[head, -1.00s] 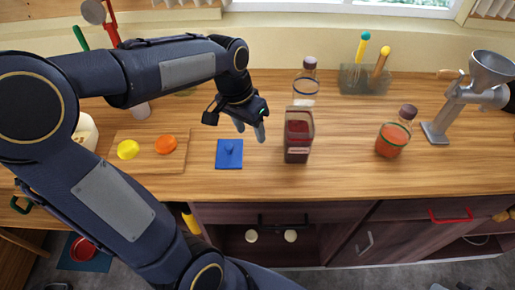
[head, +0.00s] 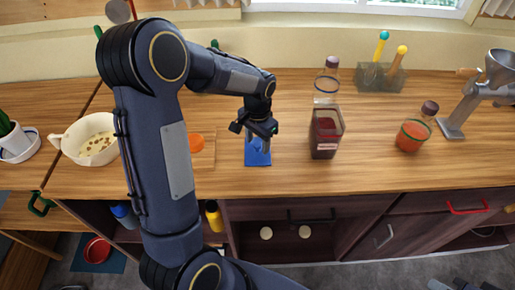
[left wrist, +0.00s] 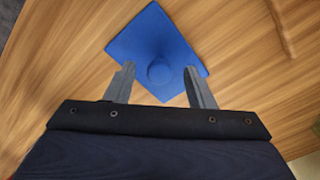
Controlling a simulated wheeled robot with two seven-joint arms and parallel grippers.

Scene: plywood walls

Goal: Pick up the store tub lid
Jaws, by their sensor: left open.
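The store tub lid is a blue square lid (head: 257,158) with a round knob, lying flat on the wooden counter. In the left wrist view the lid (left wrist: 160,38) shows its knob between my two fingers. My left gripper (head: 258,146) is open just above the lid, and its fingers (left wrist: 160,88) stand either side of the knob with gaps. I cannot tell how high the fingertips are above the lid. A clear tub with dark red contents (head: 325,134) stands right of the lid. My right gripper is not in view.
A cutting board (head: 206,158) with an orange item (head: 196,143) lies to the left, partly hidden by my arm. A bottle (head: 327,82) stands behind the tub. A jar (head: 412,136) and a metal grinder (head: 478,95) are at the right. A cream bowl (head: 90,139) is at the left.

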